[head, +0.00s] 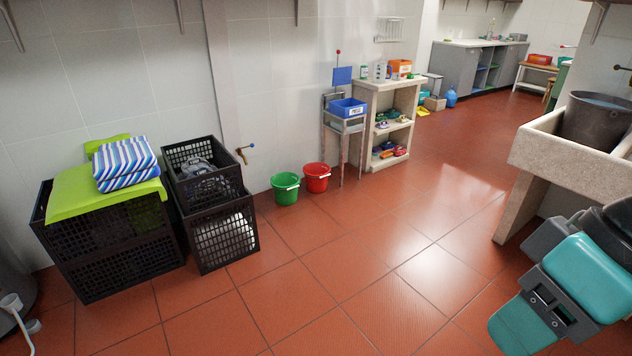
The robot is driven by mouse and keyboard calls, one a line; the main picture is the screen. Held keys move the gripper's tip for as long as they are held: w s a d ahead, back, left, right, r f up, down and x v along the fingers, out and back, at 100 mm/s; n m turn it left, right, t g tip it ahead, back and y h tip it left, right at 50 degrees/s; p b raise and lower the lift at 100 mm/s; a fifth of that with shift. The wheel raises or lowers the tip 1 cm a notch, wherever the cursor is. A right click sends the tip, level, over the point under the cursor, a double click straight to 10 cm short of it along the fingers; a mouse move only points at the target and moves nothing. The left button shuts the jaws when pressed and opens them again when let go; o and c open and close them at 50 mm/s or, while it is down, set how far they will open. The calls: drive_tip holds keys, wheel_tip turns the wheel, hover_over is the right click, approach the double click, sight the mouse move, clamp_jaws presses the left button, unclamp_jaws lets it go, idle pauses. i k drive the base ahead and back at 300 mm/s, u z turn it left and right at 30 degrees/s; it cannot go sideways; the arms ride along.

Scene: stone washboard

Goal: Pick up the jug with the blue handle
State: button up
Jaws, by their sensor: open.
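I cannot make out a jug with a blue handle in the head view. A blue rounded container (450,97) stands on the floor far off by the grey counter, too small to tell whether it is a jug. Parts of my own teal and dark grey arm fill the lower right corner. I cannot see my gripper's fingertips in this view.
Black crates (110,255) with a lime cloth (75,195) and striped fabric stand at left. A green bucket (285,188) and red bucket (317,178) are by the wall. A stone sink (570,160) holds a dark bucket (596,122). The middle floor is clear.

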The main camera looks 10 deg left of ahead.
sight(379, 68)
drive_tip(key=z, duration=0.7)
drive_tip(key=i, duration=2)
drive_tip(key=u, duration=0.8)
drive_tip(key=i, duration=2.55)
drive_tip(key=u, duration=0.25)
drive_tip(key=i, duration=2.25)
drive_tip(key=z, duration=0.05)
